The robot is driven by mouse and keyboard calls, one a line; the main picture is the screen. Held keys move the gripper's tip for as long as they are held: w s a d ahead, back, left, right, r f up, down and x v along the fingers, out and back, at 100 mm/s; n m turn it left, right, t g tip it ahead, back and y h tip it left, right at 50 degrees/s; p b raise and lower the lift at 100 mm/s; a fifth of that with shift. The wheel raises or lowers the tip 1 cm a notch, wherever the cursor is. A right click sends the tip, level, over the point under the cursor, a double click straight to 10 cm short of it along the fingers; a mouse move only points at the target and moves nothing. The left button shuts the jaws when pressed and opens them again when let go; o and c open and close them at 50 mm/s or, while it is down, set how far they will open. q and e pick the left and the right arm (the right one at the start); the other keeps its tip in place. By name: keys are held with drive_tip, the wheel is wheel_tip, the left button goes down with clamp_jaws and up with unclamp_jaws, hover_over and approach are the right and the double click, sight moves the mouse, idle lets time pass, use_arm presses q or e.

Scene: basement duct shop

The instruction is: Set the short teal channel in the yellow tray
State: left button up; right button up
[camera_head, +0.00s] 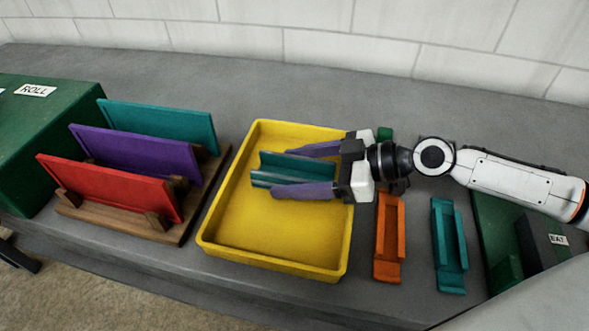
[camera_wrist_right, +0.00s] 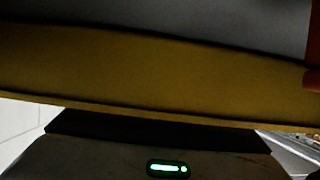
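The short teal channel (camera_head: 290,168) is over the inside of the yellow tray (camera_head: 345,245), toward its back right. My right gripper (camera_head: 289,172) reaches in over the tray's right wall. I cannot tell whether the channel touches the tray floor. In the right wrist view, a yellow-brown band of the tray (camera_wrist_right: 150,70) fills the middle, and neither channel nor fingertips show. My left gripper is not in view.
A wooden rack (camera_head: 187,222) with red, purple and teal panels stands left of the tray. An orange channel (camera_head: 388,240) and another teal channel (camera_head: 449,248) lie to its right. Green boxes stand at the far left (camera_head: 40,130) and right (camera_head: 490,225). The tray's front is empty.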

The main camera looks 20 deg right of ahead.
sight(330, 167)
drive_tip(key=shift+r, duration=0.15)
drive_tip(key=b+v, duration=0.2)
drive_tip(key=v, duration=0.4)
drive_tip(key=shift+s+d, duration=0.1)
drive_tip(key=shift+s, duration=0.05)
drive_tip(key=shift+s+d+r, duration=0.1)
drive_tip(key=shift+d, duration=0.1)
drive_tip(key=shift+p+v, duration=0.75)
drive_tip(key=shift+v, duration=0.25)
drive_tip(key=shift+s+d+r+p, duration=0.35)
drive_tip(key=shift+d+r+p, duration=0.15)
drive_tip(key=shift+p, duration=0.3)
drive_tip(key=shift+p+v, duration=0.55)
drive_tip(key=shift+v, duration=0.3)
drive_tip(key=shift+d+f, duration=0.1)
drive_tip(key=shift+f, duration=0.1)
